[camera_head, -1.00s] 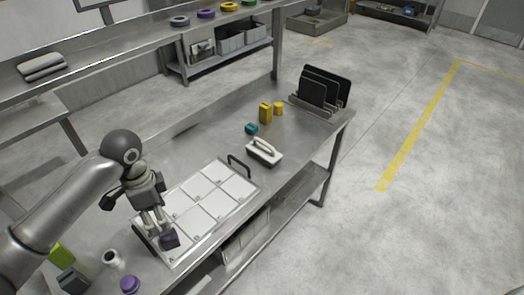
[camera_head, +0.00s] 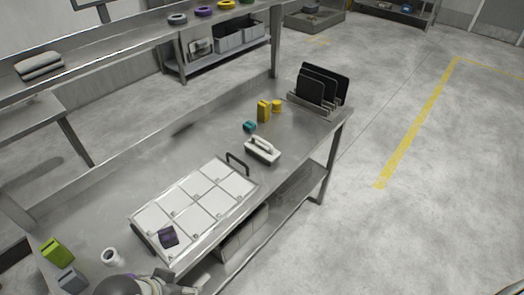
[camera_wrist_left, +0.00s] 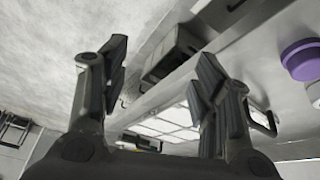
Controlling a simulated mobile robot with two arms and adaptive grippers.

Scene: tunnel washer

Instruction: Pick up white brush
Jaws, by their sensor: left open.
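The white brush (camera_head: 262,150), with a dark-topped arched handle, lies on the steel table beyond the lidded tray in the head view. My left gripper is low at the bottom edge of the head view (camera_head: 172,284), partly cut off and well away from the brush. In the left wrist view its two dark fingers (camera_wrist_left: 162,82) are spread apart with nothing between them. I cannot make out the brush in that view. My right gripper does not show.
A tray with white lids (camera_head: 195,203) has a dark purple item (camera_head: 168,237) on it. A teal item (camera_head: 249,127), a yellow box (camera_head: 263,111) and a rack of black boards (camera_head: 320,88) stand past the brush. A purple round object (camera_wrist_left: 302,60) shows near the left gripper.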

